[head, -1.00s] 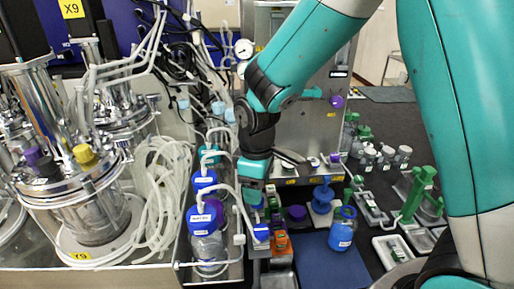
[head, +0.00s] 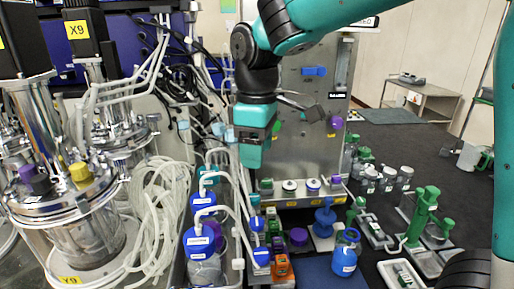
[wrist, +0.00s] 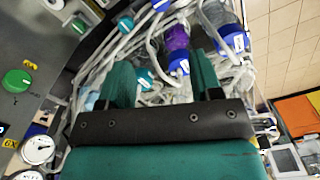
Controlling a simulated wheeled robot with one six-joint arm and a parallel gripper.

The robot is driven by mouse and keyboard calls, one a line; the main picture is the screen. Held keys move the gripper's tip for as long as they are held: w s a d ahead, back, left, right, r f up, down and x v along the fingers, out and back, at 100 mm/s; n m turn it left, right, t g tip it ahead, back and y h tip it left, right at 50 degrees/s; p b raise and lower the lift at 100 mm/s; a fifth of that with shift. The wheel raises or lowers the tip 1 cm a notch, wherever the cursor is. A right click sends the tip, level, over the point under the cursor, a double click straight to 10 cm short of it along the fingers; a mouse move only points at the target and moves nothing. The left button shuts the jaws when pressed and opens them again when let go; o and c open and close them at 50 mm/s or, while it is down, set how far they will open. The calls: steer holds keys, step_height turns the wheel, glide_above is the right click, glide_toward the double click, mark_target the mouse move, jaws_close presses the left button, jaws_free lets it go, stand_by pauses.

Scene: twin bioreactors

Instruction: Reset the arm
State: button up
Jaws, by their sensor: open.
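My gripper (head: 252,160) hangs from my teal arm in the head view, pointing down in front of the steel cabinet, above the row of blue-capped bottles. In the wrist view my gripper (wrist: 162,82) shows two teal fingers spread apart with nothing held between them. Behind the fingers are a purple-capped bottle (wrist: 176,38), blue-capped bottles and white tubing, all apart from the fingers.
Blue-capped bottles (head: 199,243) with white tubes stand in a tray at lower centre. Two steel bioreactors (head: 80,215) stand at left. The steel cabinet (head: 310,110) is close behind my gripper.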

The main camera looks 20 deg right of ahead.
steer(key=s+a+f+m+y, duration=0.1)
steer(key=s+a+y, duration=0.1)
steer(key=s, duration=0.7)
steer(key=s+a+f+m+y, duration=0.2)
steer(key=s, duration=0.7)
steer(key=shift+s, duration=0.35)
steer(key=shift+a, duration=0.1)
steer(key=shift+c, duration=0.4)
